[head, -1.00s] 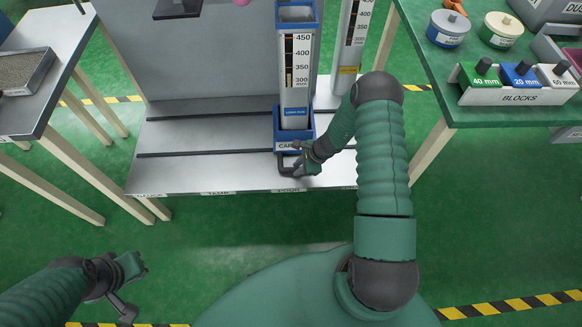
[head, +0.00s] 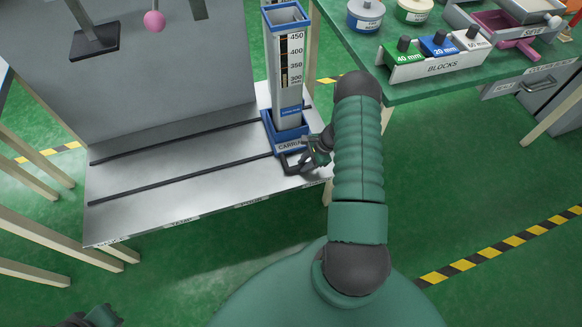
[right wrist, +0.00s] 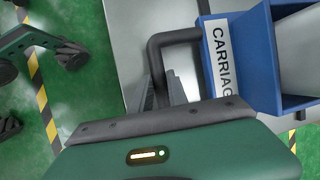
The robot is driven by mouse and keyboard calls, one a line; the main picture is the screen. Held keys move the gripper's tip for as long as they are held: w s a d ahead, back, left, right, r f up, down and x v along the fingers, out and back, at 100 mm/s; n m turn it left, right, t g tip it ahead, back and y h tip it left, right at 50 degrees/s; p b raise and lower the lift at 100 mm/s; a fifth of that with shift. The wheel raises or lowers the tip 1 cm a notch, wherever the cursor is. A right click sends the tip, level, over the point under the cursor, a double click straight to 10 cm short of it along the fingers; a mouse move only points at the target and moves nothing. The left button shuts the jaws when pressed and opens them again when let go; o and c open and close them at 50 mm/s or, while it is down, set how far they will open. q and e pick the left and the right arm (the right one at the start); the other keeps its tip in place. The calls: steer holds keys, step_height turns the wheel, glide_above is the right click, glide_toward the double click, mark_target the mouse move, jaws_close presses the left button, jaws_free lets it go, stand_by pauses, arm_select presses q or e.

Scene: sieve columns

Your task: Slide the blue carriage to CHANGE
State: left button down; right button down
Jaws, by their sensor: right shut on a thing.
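The blue carriage (head: 287,140) stands upright on the metal bench (head: 150,205), near its right end. It holds a tall clear-fronted column (head: 290,75) with a millimetre scale and a blue top rim. My right gripper (head: 305,163) is shut on the carriage's dark front handle. The handle (right wrist: 160,45) and the carriage's label plate (right wrist: 218,58) also show in the right wrist view. My left gripper (head: 95,318) is mostly cut off at the bottom left, away from the bench. I cannot read a CHANGE label on the bench edge.
Two dark rails (head: 160,185) run along the bench, clear to the left of the carriage. A green table (head: 470,75) at the right holds a block rack (head: 437,60), round tins (head: 365,14) and a sieve. My right forearm hides the bench's right end.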

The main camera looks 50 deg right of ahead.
steer(key=shift+s+d+r+b, duration=0.1)
steer(key=shift+s+d, duration=0.25)
steer(key=shift+d, duration=0.35)
steer(key=shift+s+d+f+b, duration=0.1)
steer(key=shift+s+d, duration=0.3)
steer(key=shift+d, duration=0.25)
steer(key=shift+s+d+r+b, duration=0.1)
steer(key=shift+s+d, duration=0.25)
steer(key=shift+d, duration=0.35)
steer(key=c, duration=1.3)
jaws_free()
steer(key=shift+s, duration=0.1)
step_height(320, 180, up, 3)
steer(key=shift+r+p, duration=0.2)
steer(key=shift+p, duration=0.85)
steer(key=s+a+p, duration=0.1)
steer(key=s+a, duration=0.3)
steer(key=a, duration=0.2)
steer(key=s+a+r+p, duration=0.1)
steer(key=s+a, duration=0.4)
steer(key=a, duration=0.2)
steer(key=shift+a+r, duration=0.15)
